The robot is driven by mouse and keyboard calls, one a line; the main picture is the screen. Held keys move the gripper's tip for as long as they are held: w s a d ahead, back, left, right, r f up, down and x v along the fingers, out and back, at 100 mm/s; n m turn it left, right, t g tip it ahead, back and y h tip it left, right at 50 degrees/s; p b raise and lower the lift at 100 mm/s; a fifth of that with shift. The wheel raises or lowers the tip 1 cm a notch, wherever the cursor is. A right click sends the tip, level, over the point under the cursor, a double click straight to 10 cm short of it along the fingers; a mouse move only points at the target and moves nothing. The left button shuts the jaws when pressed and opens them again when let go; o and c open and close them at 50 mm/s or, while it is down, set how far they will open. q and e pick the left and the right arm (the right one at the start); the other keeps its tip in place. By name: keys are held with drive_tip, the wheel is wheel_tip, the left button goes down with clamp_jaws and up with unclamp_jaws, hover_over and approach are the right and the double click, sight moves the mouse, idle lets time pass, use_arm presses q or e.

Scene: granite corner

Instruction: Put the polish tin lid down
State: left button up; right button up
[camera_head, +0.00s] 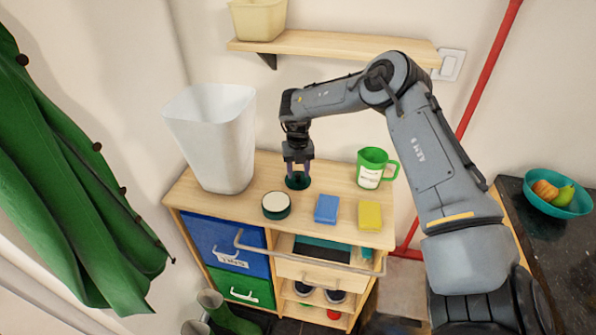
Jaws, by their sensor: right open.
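The dark green round polish tin lid (298,183) appears to rest on the wooden cabinet top (240,187), behind the tin. My right gripper (299,174) points straight down over the lid, open, with its fingertips at the lid; whether they touch it I cannot tell. The polish tin (276,205), round with a green side and a cream top face, stands just in front and to the left of the lid. My left gripper is not in view.
A white bin (213,138) stands left on the cabinet. A green mug (373,168) stands right, with a blue block (326,208) and a yellow block (370,215) in front. A rail (310,262) runs along the front. A shelf (340,45) hangs behind.

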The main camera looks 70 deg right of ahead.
sight(298, 175)
drive_tip(key=shift+r, duration=3.45)
